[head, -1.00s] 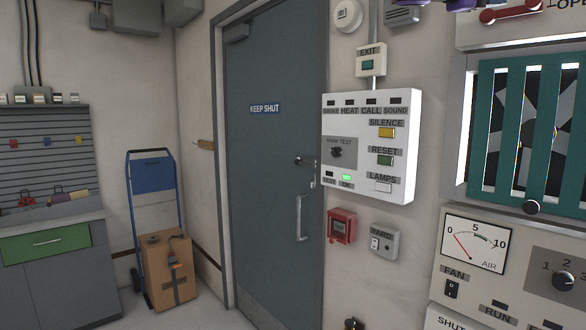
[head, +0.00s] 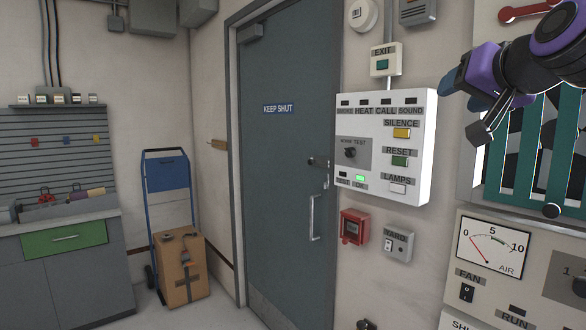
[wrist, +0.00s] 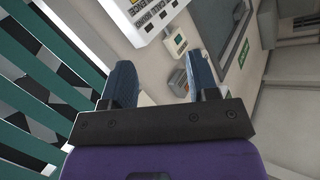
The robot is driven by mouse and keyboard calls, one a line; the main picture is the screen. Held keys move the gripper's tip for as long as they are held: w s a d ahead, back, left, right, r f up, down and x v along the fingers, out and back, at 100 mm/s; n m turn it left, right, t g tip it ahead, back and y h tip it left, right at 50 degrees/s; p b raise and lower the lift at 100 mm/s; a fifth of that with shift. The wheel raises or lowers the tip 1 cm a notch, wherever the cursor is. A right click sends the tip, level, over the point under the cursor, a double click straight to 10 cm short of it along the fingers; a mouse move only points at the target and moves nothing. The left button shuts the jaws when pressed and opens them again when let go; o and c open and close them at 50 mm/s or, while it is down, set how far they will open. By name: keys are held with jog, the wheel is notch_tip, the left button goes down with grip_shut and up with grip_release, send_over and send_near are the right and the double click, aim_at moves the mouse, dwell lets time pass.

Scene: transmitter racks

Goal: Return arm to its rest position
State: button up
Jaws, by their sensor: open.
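My arm comes in from the upper right in the head view, purple and black. My gripper (head: 466,100) hangs in front of the right end of the white alarm panel (head: 413,150) and the left side of the teal-slatted fan grille (head: 521,150). In the wrist view my gripper (wrist: 164,85) shows two blue fingers spread apart, with nothing between them but the wall and small boxes beyond. It touches nothing that I can see. Part of the arm is cut off by the frame edge.
A grey door (head: 288,160) marked KEEP SHUT is closed. A red call box (head: 353,227) and a grey yard switch (head: 397,243) sit below the panel. A blue hand truck (head: 167,172) with a cardboard box (head: 180,268) stands left of the door. A workbench (head: 65,240) is further left.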

jog(key=s+d+f+n+g+h, duration=0.1)
jog(key=s+d+f+n+g, duration=0.1)
jog(key=s+f+g, duration=0.8)
jog(key=s+f+n, duration=0.1)
jog(key=s+f, duration=0.8)
jog(key=f, duration=0.4)
jog(key=shift+s+d+f+h, duration=0.15)
jog(key=shift+d+f+h, duration=0.1)
jog(key=shift+h, duration=0.05)
dwell(1.3)
